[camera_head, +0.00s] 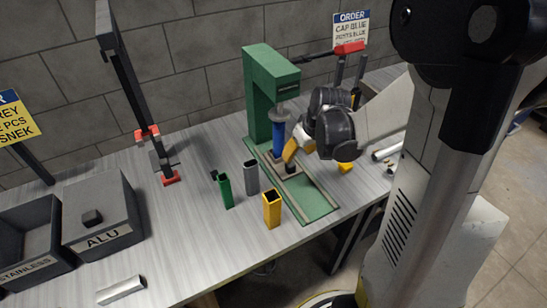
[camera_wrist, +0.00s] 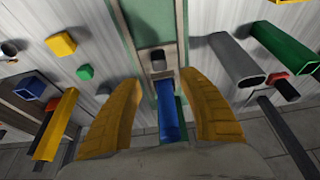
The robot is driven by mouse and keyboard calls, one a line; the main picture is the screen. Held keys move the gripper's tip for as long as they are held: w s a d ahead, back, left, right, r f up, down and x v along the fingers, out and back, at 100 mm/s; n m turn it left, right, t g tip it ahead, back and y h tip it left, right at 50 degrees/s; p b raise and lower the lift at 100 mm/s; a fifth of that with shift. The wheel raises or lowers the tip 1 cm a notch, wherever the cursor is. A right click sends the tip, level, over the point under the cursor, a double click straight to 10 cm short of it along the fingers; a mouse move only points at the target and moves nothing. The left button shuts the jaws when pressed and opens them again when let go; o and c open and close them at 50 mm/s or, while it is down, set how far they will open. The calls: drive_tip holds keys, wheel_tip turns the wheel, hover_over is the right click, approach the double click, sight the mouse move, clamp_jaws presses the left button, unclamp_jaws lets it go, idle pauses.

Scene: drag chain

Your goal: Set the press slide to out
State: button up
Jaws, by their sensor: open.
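The green press (camera_head: 268,70) stands on the table against the wall, with a long green base running toward the front right. The press slide (camera_head: 286,169), a small dark block on the base rail, sits under the press head. A blue tube (camera_head: 279,140) stands upright at the slide under the ram. My gripper (camera_head: 290,153), with yellow fingers, is beside the slide at its front. In the wrist view my gripper (camera_wrist: 160,78) is open. The slide's front block (camera_wrist: 156,62) lies between and just beyond the fingertips, with the blue tube (camera_wrist: 168,108) behind it. Contact is unclear.
Green (camera_head: 225,191), grey (camera_head: 251,178) and yellow (camera_head: 272,208) tubes stand left of the base. A small yellow block (camera_head: 345,168) lies to its right. Dark bins (camera_head: 103,245) stand at the left. The base's front rail (camera_head: 312,198) is clear.

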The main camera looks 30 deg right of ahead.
sight(291, 164)
drive_tip(key=b+x, duration=0.3)
drive_tip(key=x, duration=0.6)
drive_tip(key=shift+w+d+f+b, duration=0.1)
drive_tip(key=shift+w+f+b, duration=0.1)
drive_tip(key=shift+f+b, duration=0.2)
drive_tip(key=shift+c, duration=0.5)
clamp_jaws()
